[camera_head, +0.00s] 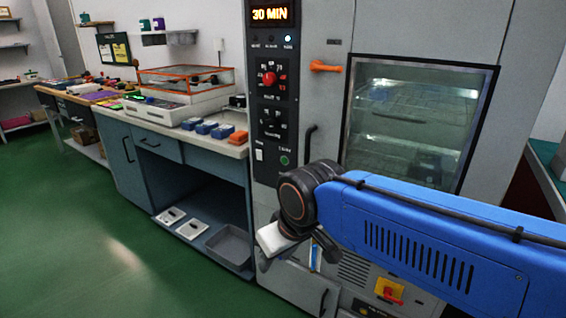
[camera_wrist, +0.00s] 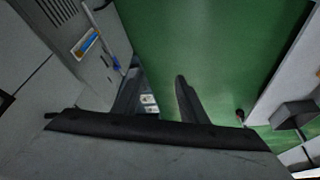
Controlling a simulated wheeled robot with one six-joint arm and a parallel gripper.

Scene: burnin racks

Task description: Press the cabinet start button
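The grey cabinet (camera_head: 330,150) stands in the middle of the head view, with a dark control panel (camera_head: 272,85) on its left front. A round green button (camera_head: 284,160) sits near the bottom of the panel; its label is too small to read. A red knob (camera_head: 269,78) sits higher up, and the display (camera_head: 270,14) reads 30 MIN. My gripper points downward in front of the cabinet, below the panel and apart from the button. In the wrist view my gripper (camera_wrist: 157,85) has its two dark fingers apart with nothing held between them. The panel does not show there.
An orange handle (camera_head: 326,66) and a glass window (camera_head: 415,120) are on the cabinet door. A yellow and red switch (camera_head: 390,290) is low on the cabinet. A workbench (camera_head: 165,135) with devices stands to the left. The green floor (camera_head: 90,240) at left is clear.

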